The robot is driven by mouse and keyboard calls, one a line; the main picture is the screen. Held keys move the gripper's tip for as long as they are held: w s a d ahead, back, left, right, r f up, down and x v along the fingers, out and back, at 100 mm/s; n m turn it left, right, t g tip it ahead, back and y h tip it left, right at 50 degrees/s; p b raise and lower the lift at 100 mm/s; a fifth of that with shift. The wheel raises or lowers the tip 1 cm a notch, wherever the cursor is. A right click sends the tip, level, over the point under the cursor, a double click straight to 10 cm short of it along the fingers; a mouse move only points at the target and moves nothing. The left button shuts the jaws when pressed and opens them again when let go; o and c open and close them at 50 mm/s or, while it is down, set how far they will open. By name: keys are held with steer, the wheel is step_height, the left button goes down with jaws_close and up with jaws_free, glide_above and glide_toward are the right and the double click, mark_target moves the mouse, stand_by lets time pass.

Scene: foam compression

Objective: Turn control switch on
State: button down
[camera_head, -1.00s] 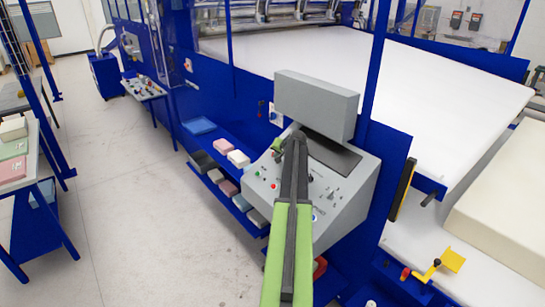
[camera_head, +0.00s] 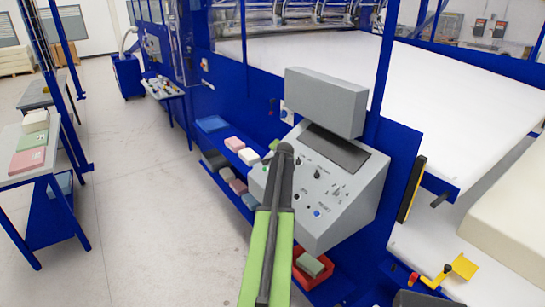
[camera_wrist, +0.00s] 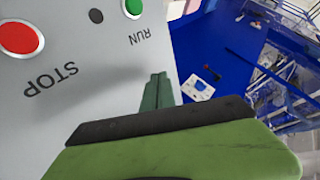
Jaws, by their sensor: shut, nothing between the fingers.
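The grey sloped control panel (camera_head: 345,190) stands at the middle right in the head view, with several dark knobs (camera_head: 318,174) and a blue button (camera_head: 317,213). Their small labels are hard to read, so I cannot tell which one is the control switch. My arm covers the panel's left part. In the wrist view a red STOP button (camera_wrist: 21,38), a green RUN button (camera_wrist: 132,7) and a small dark round part (camera_wrist: 96,16) show on the panel. My gripper (camera_wrist: 158,92) is shut and empty near the panel's edge, below the RUN label. I cannot tell whether it touches.
A grey box-shaped display (camera_head: 325,100) rises above the panel. Blue machine posts and a wide white bed (camera_head: 455,95) lie behind it. A blue shelf with foam blocks (camera_head: 236,144) is left of the panel; a red bin (camera_head: 312,275) is below. Open floor lies left.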

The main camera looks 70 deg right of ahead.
steer(key=shift+w+d+f+b, duration=0.1)
steer(key=shift+w+f+b, duration=0.3)
steer(key=shift+w, duration=0.35)
stand_by(1.1)
steer(key=shift+d, duration=0.1)
steer(key=shift+s+d+r+p, duration=0.1)
steer(key=shift+d+r+p, duration=0.35)
steer(key=shift+d+r, duration=0.15)
steer(key=a+f, duration=0.1)
steer(key=a+b, duration=0.1)
steer(key=a, duration=0.1)
steer(key=a+f, duration=0.1)
steer(key=a, duration=0.1)
steer(key=shift+s+f+b, duration=0.3)
steer(key=shift+f+b, duration=0.05)
steer(key=a+r+p, duration=0.3)
steer(key=a, duration=0.6)
steer(key=shift+w+r, duration=0.2)
steer(key=shift+w, duration=0.05)
steer(key=shift+a, duration=0.1)
